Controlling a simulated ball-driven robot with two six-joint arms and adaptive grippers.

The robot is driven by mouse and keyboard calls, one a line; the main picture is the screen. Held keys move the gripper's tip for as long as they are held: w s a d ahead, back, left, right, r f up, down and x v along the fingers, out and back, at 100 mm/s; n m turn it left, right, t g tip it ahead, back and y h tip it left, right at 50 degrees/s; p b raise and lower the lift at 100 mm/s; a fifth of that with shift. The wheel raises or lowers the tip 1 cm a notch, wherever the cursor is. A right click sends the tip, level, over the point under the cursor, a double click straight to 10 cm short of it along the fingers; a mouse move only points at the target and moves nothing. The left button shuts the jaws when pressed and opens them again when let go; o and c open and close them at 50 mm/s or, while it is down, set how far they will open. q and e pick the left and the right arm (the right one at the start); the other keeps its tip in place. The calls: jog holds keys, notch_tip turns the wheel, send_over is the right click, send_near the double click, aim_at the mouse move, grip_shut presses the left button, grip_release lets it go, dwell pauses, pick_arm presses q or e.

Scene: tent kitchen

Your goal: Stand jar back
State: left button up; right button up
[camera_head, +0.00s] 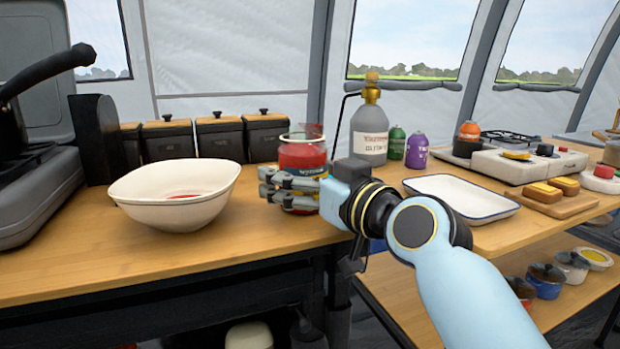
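The white bowl (165,205) has some red stuff inside. My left gripper is not in view.
Dark canisters (220,138) line the back. A grey bottle (370,135) stands behind the jar, with green and purple cans (416,150) beside it. A white tray (450,190) lies at the right. The counter's front left is clear.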

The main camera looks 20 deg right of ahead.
jog(key=v, duration=1.2)
jog(key=shift+r+p, duration=0.15)
jog(key=shift+p, duration=0.2)
